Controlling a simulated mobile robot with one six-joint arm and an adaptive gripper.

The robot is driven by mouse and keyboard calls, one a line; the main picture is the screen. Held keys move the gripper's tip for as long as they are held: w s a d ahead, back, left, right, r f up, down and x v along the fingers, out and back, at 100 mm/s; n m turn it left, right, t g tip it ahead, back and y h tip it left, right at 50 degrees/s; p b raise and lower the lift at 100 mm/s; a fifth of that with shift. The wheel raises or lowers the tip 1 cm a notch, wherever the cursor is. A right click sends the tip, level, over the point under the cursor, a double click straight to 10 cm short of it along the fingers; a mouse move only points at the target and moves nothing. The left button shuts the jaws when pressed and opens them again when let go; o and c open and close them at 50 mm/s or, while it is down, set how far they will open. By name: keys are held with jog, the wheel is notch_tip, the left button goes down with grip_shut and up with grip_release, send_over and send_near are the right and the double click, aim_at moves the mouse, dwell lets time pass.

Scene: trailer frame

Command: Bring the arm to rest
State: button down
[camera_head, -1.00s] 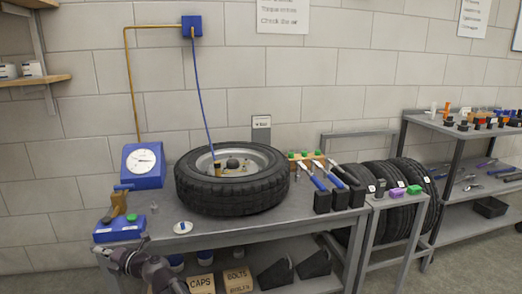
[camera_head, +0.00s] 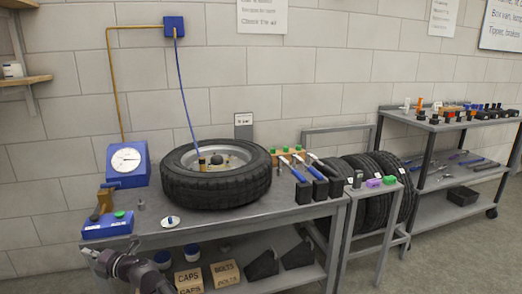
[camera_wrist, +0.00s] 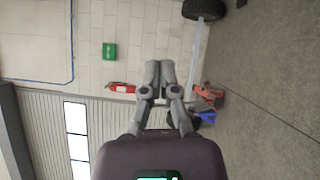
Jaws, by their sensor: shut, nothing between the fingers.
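My gripper (camera_wrist: 163,82) shows in the wrist view with its two grey fingers together and nothing between them. In that view it points away from the workbench, toward a block wall and a grey floor, clear of any object. In the head view part of my arm shows at the bottom left, in front of the workbench (camera_head: 240,222); the gripper's fingertips cannot be made out there.
On the bench lie a tyre (camera_head: 216,172), a blue gauge (camera_head: 127,162) and a blue box (camera_head: 108,225). Tools stand in black holders at its right end. Boxes sit on its lower shelf. The wrist view shows a fire extinguisher (camera_wrist: 122,88) and open floor.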

jog(key=w+d+f+m+t+h, duration=0.1)
jog(key=w+d+m+t+h, duration=0.45)
jog(key=d, duration=0.55)
jog(key=w+d+f+m+t+h, duration=0.1)
jog(key=w+d+m+t+h, duration=0.15)
jog(key=w+d+m, duration=0.65)
jog(key=w+d+f+m+t+h, duration=0.2)
jog(key=w+d+m+t+h, duration=0.3)
jog(key=d, duration=0.7)
jog(key=s+d+f+m+g+h, duration=0.1)
jog(key=d+f+m+g+h, duration=0.25)
jog(key=d, duration=0.55)
jog(key=s+d+f+m+g+h, duration=0.15)
jog(key=d+f+m, duration=0.25)
jog(key=d, duration=0.5)
jog(key=s+d+f+m+g+h, duration=0.1)
jog(key=d+f+m+g+h, duration=0.2)
jog(key=d, duration=0.6)
jog(key=s+d+f+m+g+y, duration=0.1)
jog(key=s+d+f+m+g, duration=0.3)
jog(key=s, duration=0.4)
jog(key=s+d+f+m+g+y, duration=0.1)
jog(key=s+d+g, duration=0.3)
jog(key=s+d, duration=0.3)
notch_tip(320, 180, up, 31)
jog(key=s+a+p, duration=0.1)
jog(key=p, duration=3)
jog(key=shift+m+g+y, duration=0.3)
